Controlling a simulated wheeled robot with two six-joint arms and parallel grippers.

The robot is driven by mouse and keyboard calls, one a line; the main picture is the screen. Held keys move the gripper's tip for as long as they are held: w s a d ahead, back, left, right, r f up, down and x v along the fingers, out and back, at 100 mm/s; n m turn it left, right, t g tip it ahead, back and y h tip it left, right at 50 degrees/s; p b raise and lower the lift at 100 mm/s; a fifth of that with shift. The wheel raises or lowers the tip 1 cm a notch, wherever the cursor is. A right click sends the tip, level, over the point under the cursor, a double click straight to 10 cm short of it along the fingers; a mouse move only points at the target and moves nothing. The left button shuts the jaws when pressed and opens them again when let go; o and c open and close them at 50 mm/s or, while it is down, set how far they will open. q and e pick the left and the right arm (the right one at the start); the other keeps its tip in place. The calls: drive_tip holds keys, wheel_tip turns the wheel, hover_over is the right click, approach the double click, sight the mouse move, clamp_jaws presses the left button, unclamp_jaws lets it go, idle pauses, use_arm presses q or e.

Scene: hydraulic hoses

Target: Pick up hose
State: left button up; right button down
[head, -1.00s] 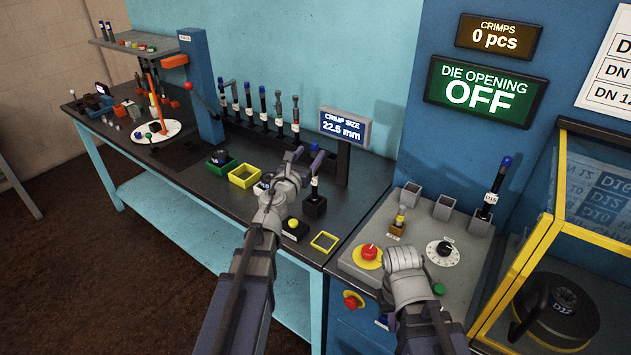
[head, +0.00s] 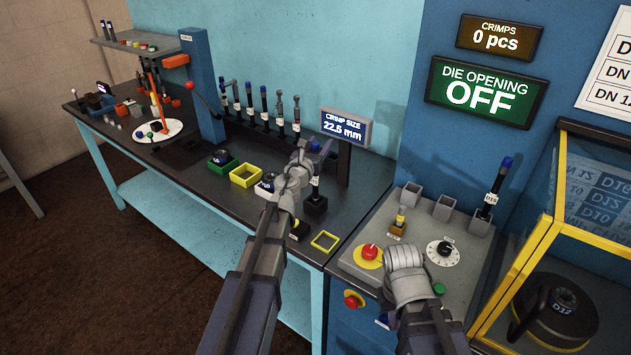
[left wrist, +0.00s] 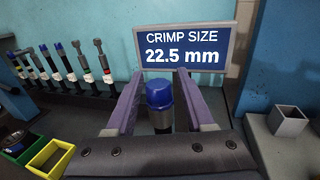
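A dark hose with a blue cap (left wrist: 160,94) stands upright between the two fingers of my left gripper (left wrist: 160,80) in the left wrist view. Gaps show on both sides of the cap, so the gripper is open around it. In the head view, the left gripper (head: 318,152) is over the hose's black block holder (head: 315,206). The lower hose (head: 315,187) shows below the gripper; its top is hidden. My right gripper (head: 405,258) is above the control panel, its fingers hidden from view.
The crimp size display (head: 345,126) stands close behind the left gripper. Several capped hoses and tools (head: 264,108) stand in a rack along the wall. Yellow (head: 245,176) and green (head: 222,168) bins sit to the left. A hose labelled D10 (head: 492,190) stands on the right.

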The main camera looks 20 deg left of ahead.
use_arm(q)
clamp_jaws()
idle(1.1)
